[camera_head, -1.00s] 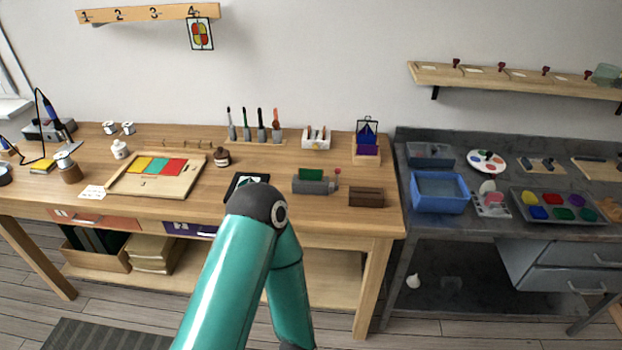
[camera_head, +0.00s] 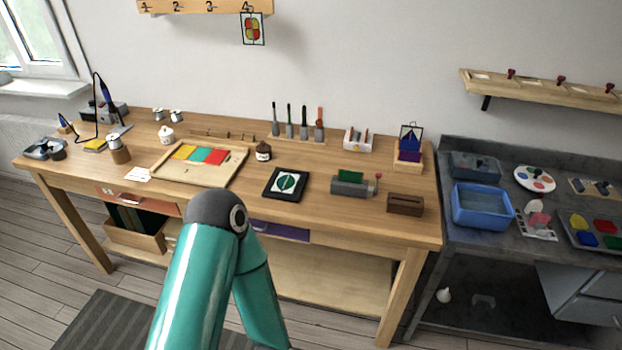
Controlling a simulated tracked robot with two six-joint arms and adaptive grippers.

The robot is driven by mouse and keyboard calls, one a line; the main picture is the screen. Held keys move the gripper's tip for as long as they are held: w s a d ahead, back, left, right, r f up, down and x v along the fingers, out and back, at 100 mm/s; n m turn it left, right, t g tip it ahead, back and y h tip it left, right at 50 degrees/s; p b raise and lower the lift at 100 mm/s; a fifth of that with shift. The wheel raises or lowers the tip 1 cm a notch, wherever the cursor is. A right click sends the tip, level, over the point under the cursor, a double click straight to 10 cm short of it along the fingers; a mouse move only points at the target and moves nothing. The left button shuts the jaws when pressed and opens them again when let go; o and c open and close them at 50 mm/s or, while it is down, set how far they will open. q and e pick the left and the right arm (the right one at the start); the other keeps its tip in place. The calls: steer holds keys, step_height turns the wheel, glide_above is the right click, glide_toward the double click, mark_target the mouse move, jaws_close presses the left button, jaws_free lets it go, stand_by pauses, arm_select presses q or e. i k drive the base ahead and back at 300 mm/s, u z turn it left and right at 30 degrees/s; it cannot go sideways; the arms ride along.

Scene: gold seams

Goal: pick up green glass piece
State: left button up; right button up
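A green glass piece (camera_head: 350,176) sits on a grey machine (camera_head: 349,188) at the right of the wooden bench. A round green-and-white pattern (camera_head: 287,183) lies in a dark square frame (camera_head: 271,195) left of it. Another green piece (camera_head: 613,242) is in the grey tray at the far right, cut by the picture edge. A wooden tray (camera_head: 190,177) holds yellow, teal-green and red panes. A teal arm of mine rises in front of the bench. Neither gripper shows; whether anything is held cannot be told.
A brown block (camera_head: 405,204) and a small dark bottle (camera_head: 263,151) stand on the bench (camera_head: 330,215). Upright tools (camera_head: 297,122) stand at the back. A blue bin (camera_head: 482,206) is on the dark right-hand table. The bench front between frame and machine is clear.

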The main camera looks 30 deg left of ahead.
mark_target(349, 176)
steer(key=u, duration=0.25)
steer(key=i, duration=0.7)
steer(key=u, duration=1.05)
steer(key=k, duration=0.75)
steer(key=u, duration=0.25)
steer(key=i, duration=0.75)
steer(key=z, duration=0.15)
